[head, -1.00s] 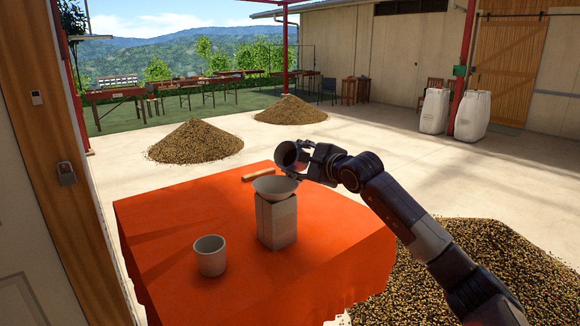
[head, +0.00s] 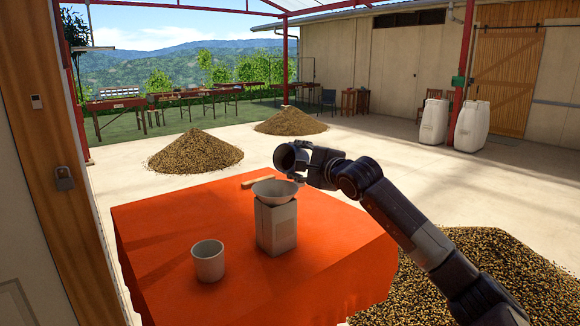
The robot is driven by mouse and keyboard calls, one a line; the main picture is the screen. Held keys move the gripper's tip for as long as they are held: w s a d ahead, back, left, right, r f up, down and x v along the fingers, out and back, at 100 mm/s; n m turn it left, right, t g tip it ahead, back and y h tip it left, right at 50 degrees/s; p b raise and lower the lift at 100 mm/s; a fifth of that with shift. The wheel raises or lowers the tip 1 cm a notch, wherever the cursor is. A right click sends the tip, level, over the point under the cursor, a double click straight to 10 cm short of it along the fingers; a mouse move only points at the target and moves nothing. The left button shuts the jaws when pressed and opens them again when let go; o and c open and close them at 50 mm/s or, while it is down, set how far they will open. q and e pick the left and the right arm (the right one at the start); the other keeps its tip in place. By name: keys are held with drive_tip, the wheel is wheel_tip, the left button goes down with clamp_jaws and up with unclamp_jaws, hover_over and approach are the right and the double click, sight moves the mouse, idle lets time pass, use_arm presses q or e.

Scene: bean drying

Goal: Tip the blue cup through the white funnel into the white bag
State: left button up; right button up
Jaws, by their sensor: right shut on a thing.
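My right gripper (head: 307,166) is shut on a dark grey-blue cup (head: 291,158). The cup is tilted on its side with its mouth toward the left, above and slightly right of the white funnel (head: 274,190), apart from its rim in the picture. The funnel sits on top of the upright white bag (head: 277,227), which stands on the red-orange table. I cannot see what is inside the cup, and no beans show falling. My left gripper is out of view.
A pale cup (head: 208,262) stands left of the bag on the orange table (head: 160,235). A small wooden piece (head: 262,178) lies behind the funnel. A bean pile (head: 490,275) lies on the floor at the right. The table's left part is clear.

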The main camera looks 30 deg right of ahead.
drive_tip(key=shift+s+a+r+n+b, duration=0.15)
drive_tip(key=shift+n+b, duration=0.45)
drive_tip(key=shift+b, duration=0.6)
drive_tip(key=shift+r+t, duration=0.25)
drive_tip(key=shift+t, duration=0.05)
drive_tip(key=shift+a+r+n+t+b, duration=0.1)
drive_tip(key=shift+a+n+t+b, duration=0.15)
drive_tip(key=shift+n+b, duration=0.6)
drive_tip(key=shift+r+b, duration=0.15)
drive_tip(key=shift+b, duration=0.2)
drive_tip(key=shift+r, duration=0.2)
